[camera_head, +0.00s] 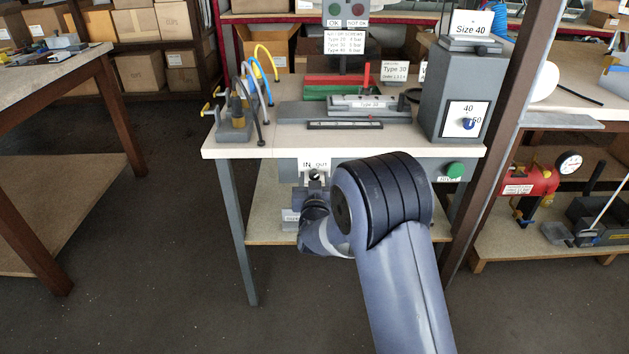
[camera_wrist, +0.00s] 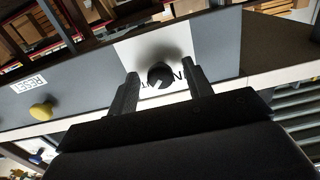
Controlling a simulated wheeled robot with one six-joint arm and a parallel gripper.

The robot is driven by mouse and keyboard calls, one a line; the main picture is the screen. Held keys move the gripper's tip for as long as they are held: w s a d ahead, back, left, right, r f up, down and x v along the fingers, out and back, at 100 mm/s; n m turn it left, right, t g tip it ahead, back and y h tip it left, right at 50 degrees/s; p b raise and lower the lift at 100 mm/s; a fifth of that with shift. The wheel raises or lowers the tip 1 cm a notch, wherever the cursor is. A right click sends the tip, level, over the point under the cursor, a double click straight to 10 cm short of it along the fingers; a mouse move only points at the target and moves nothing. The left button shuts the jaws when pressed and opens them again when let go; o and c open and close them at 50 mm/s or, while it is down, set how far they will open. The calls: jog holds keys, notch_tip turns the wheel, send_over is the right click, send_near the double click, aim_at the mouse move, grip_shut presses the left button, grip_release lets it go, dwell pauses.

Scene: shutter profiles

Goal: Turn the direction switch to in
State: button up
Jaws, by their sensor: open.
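The direction switch is a round black knob (camera_wrist: 160,75) with a white mark on a pale label plate. The plate shows IN and OUT in the head view (camera_head: 315,165), on the front of the bench. The wrist view is turned over, so IN lies right of the knob and OUT left. The white mark points down-left there, toward the OUT side. My gripper (camera_wrist: 160,88) is open, with one finger on each side of the knob, apart from it as far as I can see. In the head view my wrist hides the lower part of the plate.
A green button (camera_head: 455,170) sits on the same front panel to the right. A yellowish button (camera_wrist: 41,111) by a RESET label shows in the wrist view. The benchtop (camera_head: 240,150) holds a grey Size 40 box (camera_head: 459,95) and fixtures. Floor at left is clear.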

jog(key=c, duration=1)
jog(key=shift+n, duration=0.4)
jog(key=n, duration=0.3)
jog(key=shift+n, duration=0.4)
jog(key=n, duration=0.4)
jog(key=shift+r, duration=0.1)
jog(key=n, duration=0.5)
jog(key=shift+d+p, duration=0.1)
jog(key=shift+p, duration=0.25)
jog(key=n+p, duration=0.1)
jog(key=n, duration=0.3)
jog(key=shift+n, duration=0.3)
